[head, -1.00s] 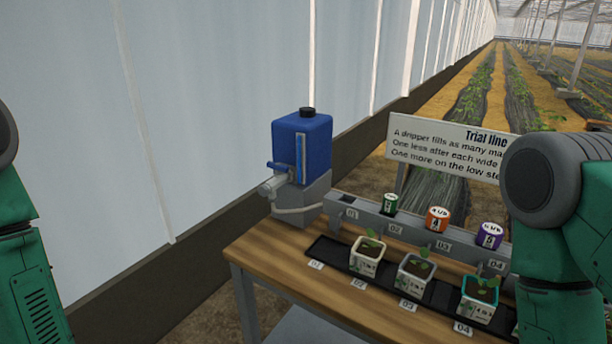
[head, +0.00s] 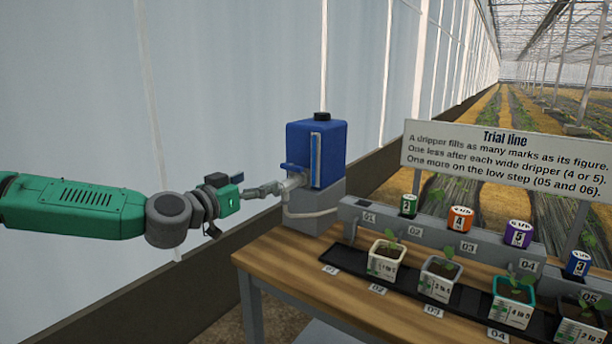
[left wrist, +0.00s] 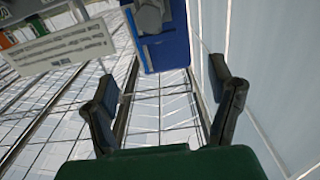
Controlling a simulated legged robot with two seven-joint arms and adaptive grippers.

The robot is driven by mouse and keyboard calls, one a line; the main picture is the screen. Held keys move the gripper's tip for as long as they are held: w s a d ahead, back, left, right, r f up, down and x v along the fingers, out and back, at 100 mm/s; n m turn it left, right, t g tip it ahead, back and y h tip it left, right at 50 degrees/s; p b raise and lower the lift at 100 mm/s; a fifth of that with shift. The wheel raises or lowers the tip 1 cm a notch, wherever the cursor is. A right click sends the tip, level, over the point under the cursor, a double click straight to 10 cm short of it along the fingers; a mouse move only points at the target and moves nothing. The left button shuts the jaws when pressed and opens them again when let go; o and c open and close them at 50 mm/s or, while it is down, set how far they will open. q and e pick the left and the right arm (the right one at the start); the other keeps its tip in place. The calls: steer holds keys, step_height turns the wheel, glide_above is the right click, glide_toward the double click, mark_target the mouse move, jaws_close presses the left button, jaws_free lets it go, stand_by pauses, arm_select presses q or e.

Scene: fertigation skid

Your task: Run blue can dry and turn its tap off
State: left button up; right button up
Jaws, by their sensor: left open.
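The blue can (head: 330,143) with a black cap stands upright on a grey block (head: 320,200) at the back left of the bench. A pale sight strip runs down its front; I cannot read a level in it. Its grey tap (head: 297,181) points left, with a blue handle (head: 290,167) above it. My left gripper (head: 277,187) is open and empty, just left of the tap; I cannot tell whether it touches. In the left wrist view the open fingers (left wrist: 168,100) show below the can (left wrist: 168,52), which appears upside down there. My right gripper is out of view.
The wooden bench (head: 290,250) carries a grey stepped rail (head: 440,242) with coloured drippers and several potted seedlings on a black tray (head: 345,272). A Trial line sign (head: 500,160) stands behind.

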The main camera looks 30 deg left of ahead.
arm_select(q)
steer(key=b, duration=0.2)
glide_toward(290, 169)
steer(key=w, duration=0.3)
steer(key=w+b, duration=0.2)
steer(key=w, duration=0.4)
steer(key=shift+w+d+f, duration=0.15)
steer(key=shift+w, duration=0.55)
steer(key=shift+w+d+r, duration=0.2)
steer(key=shift+w+d, duration=0.05)
steer(key=c, duration=1.2)
